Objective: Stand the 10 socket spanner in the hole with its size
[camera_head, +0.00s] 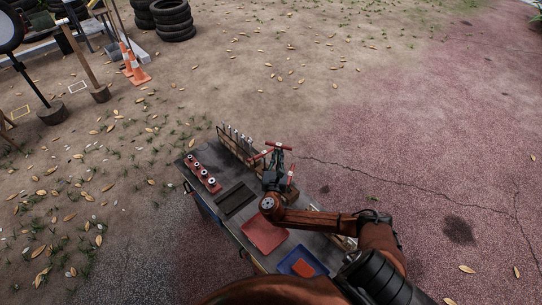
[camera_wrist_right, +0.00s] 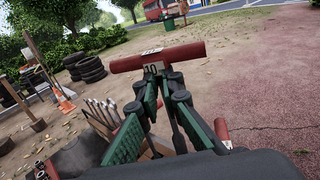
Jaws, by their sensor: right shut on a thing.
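My right gripper (camera_head: 276,161) is shut on a socket spanner with a red T-shaped handle (camera_head: 280,146). In the right wrist view the gripper (camera_wrist_right: 156,82) grips just below the red crossbar (camera_wrist_right: 182,52), and a plate marked 10 (camera_wrist_right: 151,70) shows there. The lower end of this spanner is hidden in both views. It is held at the right end of the wooden rack (camera_head: 232,149); I cannot tell whether it is over or in a hole. Several metal shafts stand in the rack, also seen in the right wrist view (camera_wrist_right: 103,110). My left gripper is not in view.
The cart's grey top (camera_head: 222,178) bears a red block with several sockets (camera_head: 203,173), a dark mat (camera_head: 236,199), a red tray (camera_head: 265,233) and a blue tray (camera_head: 302,262). Another red handle (camera_head: 291,173) shows beside my right gripper. Open ground surrounds the cart.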

